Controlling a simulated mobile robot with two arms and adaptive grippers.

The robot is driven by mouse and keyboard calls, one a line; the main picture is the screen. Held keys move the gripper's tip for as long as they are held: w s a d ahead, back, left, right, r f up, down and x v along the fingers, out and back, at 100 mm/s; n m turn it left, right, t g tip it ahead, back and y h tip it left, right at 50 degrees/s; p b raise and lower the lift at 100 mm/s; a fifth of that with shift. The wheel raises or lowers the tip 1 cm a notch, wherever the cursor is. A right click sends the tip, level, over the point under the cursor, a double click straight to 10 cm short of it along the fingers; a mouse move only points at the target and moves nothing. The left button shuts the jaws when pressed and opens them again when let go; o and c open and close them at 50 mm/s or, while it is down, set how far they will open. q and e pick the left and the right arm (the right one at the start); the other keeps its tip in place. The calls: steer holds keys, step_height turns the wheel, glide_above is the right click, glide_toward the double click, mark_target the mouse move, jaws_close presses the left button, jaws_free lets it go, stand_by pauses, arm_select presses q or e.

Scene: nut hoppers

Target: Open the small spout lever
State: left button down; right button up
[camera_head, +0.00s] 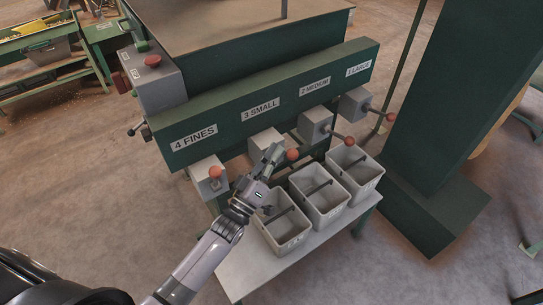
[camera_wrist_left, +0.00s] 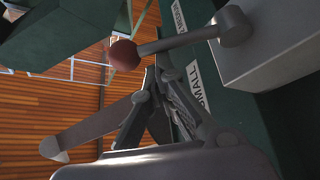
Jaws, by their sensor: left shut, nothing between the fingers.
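The small spout (camera_head: 262,142) is a grey box under the "3 SMALL" label (camera_head: 260,110) on the green beam. Its lever ends in a red-orange ball (camera_head: 292,155), just right of my left gripper's fingertips (camera_head: 272,153). My left gripper is shut and empty, in front of the small spout and partly hiding it and its lever arm. In the left wrist view the lever's grey bar (camera_wrist_left: 185,41) runs from its pivot to the ball (camera_wrist_left: 125,55). The fingers (camera_wrist_left: 155,88) are just below the bar; I cannot tell whether they touch. My right gripper is out of view.
Other spouts with red-ball levers flank it: fines (camera_head: 207,177), medium (camera_head: 314,124) and large (camera_head: 353,104). Grey bins (camera_head: 284,247) stand on a light table (camera_head: 237,268) below. A green post (camera_head: 440,120) rises at right. Open floor lies at front right.

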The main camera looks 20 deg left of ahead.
arm_select(q)
steer(key=m+h+b, duration=0.1)
steer(key=m, duration=0.1)
steer(key=s+d+f+m+h+b, duration=0.1)
steer(key=m+h+b, duration=0.1)
steer(key=m, duration=0.1)
steer(key=f+m+h+b, duration=0.1)
steer(key=m+h+b, duration=0.1)
steer(key=m, duration=0.1)
steer(key=shift+s+d+f+g, duration=0.2)
steer(key=shift+d+f+g, duration=0.05)
steer(key=shift+d+g, duration=0.15)
steer(key=shift+m, duration=0.3)
